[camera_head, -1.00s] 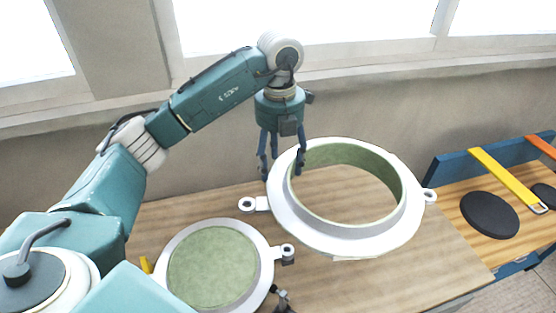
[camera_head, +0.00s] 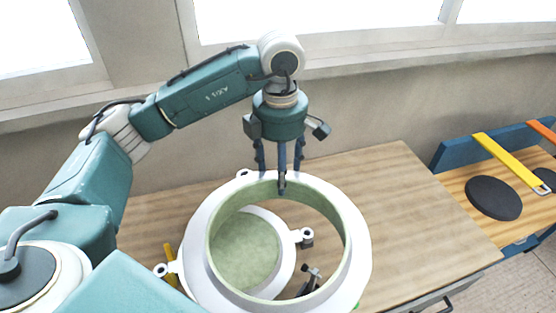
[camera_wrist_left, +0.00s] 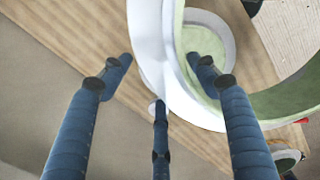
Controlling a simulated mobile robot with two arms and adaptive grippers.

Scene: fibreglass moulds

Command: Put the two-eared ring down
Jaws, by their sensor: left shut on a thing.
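The two-eared ring (camera_head: 355,255) is a white flanged ring with a green inner wall. It hangs over the round mould base, and one ear (camera_head: 243,174) shows at its far left. My left gripper (camera_head: 280,180) is shut on the ring's far wall, with a finger inside the wall and others outside. The left wrist view shows the fingers (camera_wrist_left: 163,85) around the ring's white wall (camera_wrist_left: 150,40). The mould base with its green disc (camera_head: 245,255) shows through the opening, off-centre to the left. The gap between ring and base is hard to judge. My right gripper is out of view.
The base's ears show at left (camera_head: 161,270) and right (camera_head: 305,237). A dark clamp-like piece (camera_head: 311,280) shows through the ring. The wooden table (camera_head: 410,220) is clear at right.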

